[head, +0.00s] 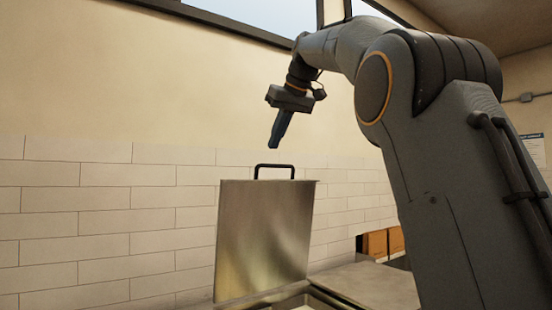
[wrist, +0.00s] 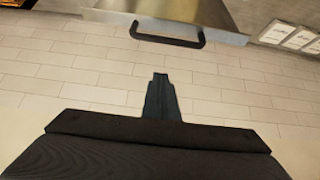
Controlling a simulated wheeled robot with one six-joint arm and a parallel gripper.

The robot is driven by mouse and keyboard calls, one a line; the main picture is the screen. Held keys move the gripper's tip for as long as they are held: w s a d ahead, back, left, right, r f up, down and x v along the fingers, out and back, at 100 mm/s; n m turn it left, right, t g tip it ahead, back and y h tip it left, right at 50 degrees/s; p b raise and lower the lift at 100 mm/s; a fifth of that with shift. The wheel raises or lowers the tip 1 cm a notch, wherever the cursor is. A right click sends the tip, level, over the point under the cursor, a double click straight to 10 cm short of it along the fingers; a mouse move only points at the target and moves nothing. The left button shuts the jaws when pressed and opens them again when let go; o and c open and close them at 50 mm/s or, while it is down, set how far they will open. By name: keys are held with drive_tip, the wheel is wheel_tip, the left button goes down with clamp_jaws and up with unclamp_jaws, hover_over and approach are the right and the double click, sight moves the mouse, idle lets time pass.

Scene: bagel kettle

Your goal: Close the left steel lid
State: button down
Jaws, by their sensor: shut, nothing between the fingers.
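The steel lid (head: 264,240) stands upright, open, in the middle of the head view. A black handle (head: 274,167) sits on its top edge. In the wrist view the lid (wrist: 190,12) is at the top, with its handle (wrist: 167,38) pointing toward my gripper. My gripper (head: 275,146) is shut and empty, pointing down just above the handle and apart from it. It also shows in the wrist view (wrist: 160,76), with the fingers together. The lower part of the opening under the lid is cut off by the head frame.
A white tiled wall (head: 80,240) stands behind the lid. A steel counter surface (head: 375,284) lies at the lower right. Brown boxes (head: 381,243) sit behind it by the wall. The space left of the lid is free in the head view.

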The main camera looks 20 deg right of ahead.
drive_tip(key=f, duration=0.4)
drive_tip(key=shift+w+a+f, duration=0.1)
drive_tip(key=shift+w+a, duration=0.05)
drive_tip(key=shift+w, duration=0.1)
drive_tip(key=shift+s+d+f, duration=0.25)
drive_tip(key=shift+s+f, duration=0.15)
drive_tip(key=shift+s, duration=0.25)
